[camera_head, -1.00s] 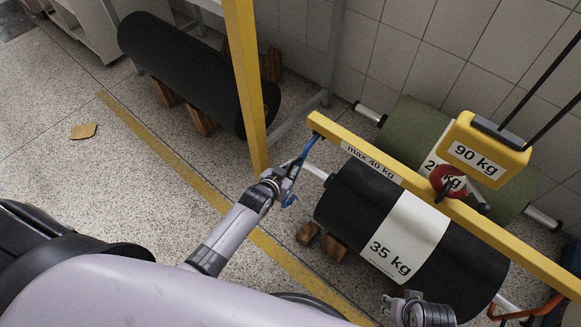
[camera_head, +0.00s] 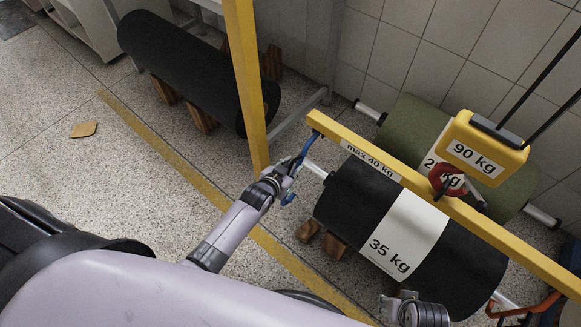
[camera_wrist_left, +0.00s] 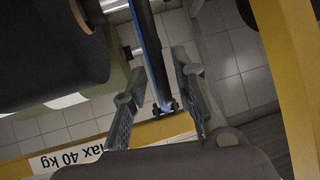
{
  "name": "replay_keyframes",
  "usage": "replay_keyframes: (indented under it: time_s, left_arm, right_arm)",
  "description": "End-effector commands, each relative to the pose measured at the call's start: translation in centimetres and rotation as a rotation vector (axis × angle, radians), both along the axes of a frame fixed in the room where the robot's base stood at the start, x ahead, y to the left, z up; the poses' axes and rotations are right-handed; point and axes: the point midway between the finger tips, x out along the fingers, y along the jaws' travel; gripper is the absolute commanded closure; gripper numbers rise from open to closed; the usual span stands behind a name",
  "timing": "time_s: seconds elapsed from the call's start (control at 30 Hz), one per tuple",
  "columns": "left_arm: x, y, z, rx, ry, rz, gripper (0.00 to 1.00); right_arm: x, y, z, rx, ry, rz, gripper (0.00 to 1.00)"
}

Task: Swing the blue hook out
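The blue hook (camera_head: 310,146) hangs from the left end of the yellow beam (camera_head: 332,131) labelled "max 40 kg"; its lower curl shows below my left gripper (camera_head: 293,168). In the left wrist view the blue hook (camera_wrist_left: 151,50) is a long blue and dark bar running between the two fingers of my left gripper (camera_wrist_left: 157,88). The fingers are apart, with gaps visible beside the bar. Part of the hook is hidden by the gripper in the head view. My right gripper (camera_head: 413,310) shows only partly at the bottom edge, and its fingers are not clear.
A black roll (camera_head: 370,222) marked "35 kg" lies under the beam, with a green roll (camera_head: 408,125) behind it. A yellow "90 kg" block (camera_head: 478,148) hangs over the beam. A yellow post (camera_head: 246,75) stands close beyond my left gripper. Open floor lies left.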

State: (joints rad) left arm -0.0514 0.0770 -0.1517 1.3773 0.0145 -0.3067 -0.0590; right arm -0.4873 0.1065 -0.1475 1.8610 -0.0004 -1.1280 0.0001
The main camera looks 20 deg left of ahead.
Motion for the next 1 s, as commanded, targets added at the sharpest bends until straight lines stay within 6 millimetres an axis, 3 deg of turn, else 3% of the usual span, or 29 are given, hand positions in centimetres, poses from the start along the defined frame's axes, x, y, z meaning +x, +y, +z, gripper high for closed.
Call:
replay_keyframes:
  time_s: [0.47, 1.0]
  left_arm:
    - [-1.0, 0.2, 0.5, 0.002, 0.001, 0.0, 0.71]
    - [-8.8, 1.1, 5.5, 0.002, 0.001, 0.0, 0.71]
  right_arm:
    - [0.1, -0.1, 0.1, 0.0, -0.003, -0.001, 0.6]
    - [0.1, 0.0, 0.1, -0.001, -0.001, -0.001, 0.6]
